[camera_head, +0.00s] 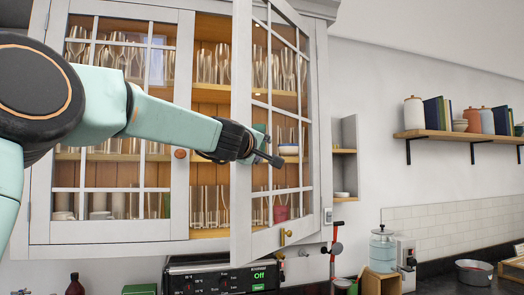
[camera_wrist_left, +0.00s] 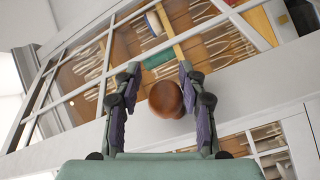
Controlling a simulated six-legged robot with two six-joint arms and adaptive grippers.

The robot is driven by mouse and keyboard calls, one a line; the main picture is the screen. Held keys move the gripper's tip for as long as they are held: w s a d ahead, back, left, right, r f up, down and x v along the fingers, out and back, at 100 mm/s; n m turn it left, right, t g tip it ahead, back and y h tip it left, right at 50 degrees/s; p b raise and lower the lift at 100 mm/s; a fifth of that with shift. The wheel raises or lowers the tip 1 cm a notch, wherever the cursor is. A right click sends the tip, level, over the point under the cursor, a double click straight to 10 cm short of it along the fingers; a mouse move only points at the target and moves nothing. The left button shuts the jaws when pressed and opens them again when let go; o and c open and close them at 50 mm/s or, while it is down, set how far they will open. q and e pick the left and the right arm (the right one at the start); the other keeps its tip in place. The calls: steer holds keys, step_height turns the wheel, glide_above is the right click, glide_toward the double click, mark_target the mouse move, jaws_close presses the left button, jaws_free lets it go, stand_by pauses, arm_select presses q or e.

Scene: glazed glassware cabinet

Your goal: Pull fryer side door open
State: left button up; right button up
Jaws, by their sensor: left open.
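The glazed cabinet's right door (camera_head: 283,130) stands ajar, swung outward, with its free edge at the left and hinges at the right. The left door (camera_head: 122,231) is shut, with a round brown knob (camera_head: 181,154). My left gripper (camera_head: 270,158) is in front of the right door, over its free-side stile, and hides the stile there. In the left wrist view my left gripper (camera_wrist_left: 158,85) is open, with a round brown knob (camera_wrist_left: 166,99) between its fingers. I cannot tell whether they touch it. My right gripper is not in view. No door clearly marked as a fryer's shows.
Glassware (camera_head: 209,205) stands on the shelves behind the panes. A dark appliance with a green "Off" display (camera_head: 258,276) is below the cabinet. A wall shelf (camera_head: 455,133) with jars and books is at the right. The air before the right wall looks clear.

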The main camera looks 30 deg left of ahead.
arm_select(q)
steer(key=shift+s+d+r, duration=0.25)
steer(key=shift+s+r, duration=0.05)
steer(key=shift+s, duration=0.15)
steer(key=shift+c, duration=0.3)
steer(key=shift+s+a, duration=0.1)
steer(key=shift+s, duration=0.05)
steer(key=shift+c, duration=0.8)
steer(key=shift+a+f, duration=0.1)
steer(key=shift+a, duration=0.4)
steer(key=c, duration=0.5)
steer(key=shift+c, duration=0.5)
steer(key=shift+d+r, duration=0.2)
steer(key=shift+d, duration=0.25)
jaws_close()
steer(key=shift+a, duration=0.15)
